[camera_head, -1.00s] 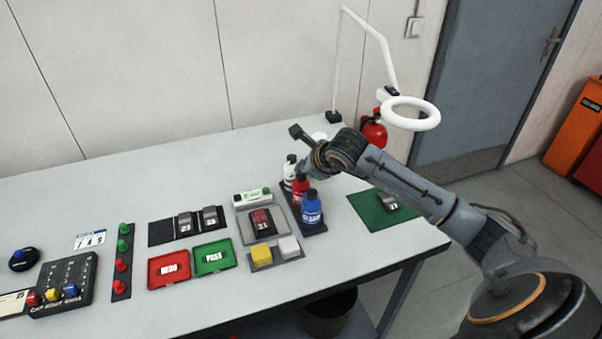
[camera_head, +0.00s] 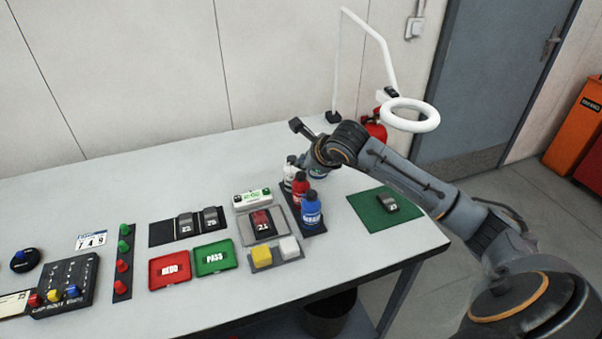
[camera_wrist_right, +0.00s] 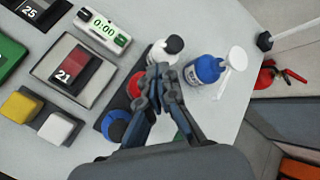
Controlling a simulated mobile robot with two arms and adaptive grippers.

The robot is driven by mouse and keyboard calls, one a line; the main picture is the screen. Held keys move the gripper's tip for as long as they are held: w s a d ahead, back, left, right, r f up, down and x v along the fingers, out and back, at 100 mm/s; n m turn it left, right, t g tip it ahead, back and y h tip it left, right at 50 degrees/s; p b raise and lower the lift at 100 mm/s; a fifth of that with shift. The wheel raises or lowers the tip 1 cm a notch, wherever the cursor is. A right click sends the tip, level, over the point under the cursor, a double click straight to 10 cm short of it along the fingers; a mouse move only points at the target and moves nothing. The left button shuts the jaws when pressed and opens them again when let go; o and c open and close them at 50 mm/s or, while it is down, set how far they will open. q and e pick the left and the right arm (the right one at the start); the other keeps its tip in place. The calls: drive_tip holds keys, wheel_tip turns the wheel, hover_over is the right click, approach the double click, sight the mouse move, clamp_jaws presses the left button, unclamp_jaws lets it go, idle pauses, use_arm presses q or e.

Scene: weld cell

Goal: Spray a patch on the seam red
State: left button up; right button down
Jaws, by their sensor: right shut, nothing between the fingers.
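My right gripper (camera_wrist_right: 160,78) is shut and empty in the right wrist view, above a dark rack (camera_head: 314,231) of bottles. The rack holds a white bottle with a black cap (camera_wrist_right: 168,46), a red bottle (camera_head: 299,186) and a blue bottle (camera_head: 311,212). Another blue bottle with a white top (camera_wrist_right: 203,70) stands just beyond the gripper; the arm mostly hides it in the head view. A dark plate numbered 21 with a dark red area (camera_head: 262,222) lies in a grey tray (camera_head: 280,214). I cannot make out a seam line on it. My left gripper is not in view.
A timer (camera_wrist_right: 104,30) reads 0:00 behind the tray. Yellow (camera_head: 261,257) and white (camera_head: 289,247) blocks sit in front. Red (camera_head: 170,268) and green (camera_head: 214,257) trays lie left; a green mat (camera_head: 366,213) with a plate lies right. A ring lamp (camera_head: 411,115) stands behind.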

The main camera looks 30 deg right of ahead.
sight(303, 176)
drive_tip(key=shift+r+p, duration=0.9)
drive_tip(key=shift+r, duration=1.45)
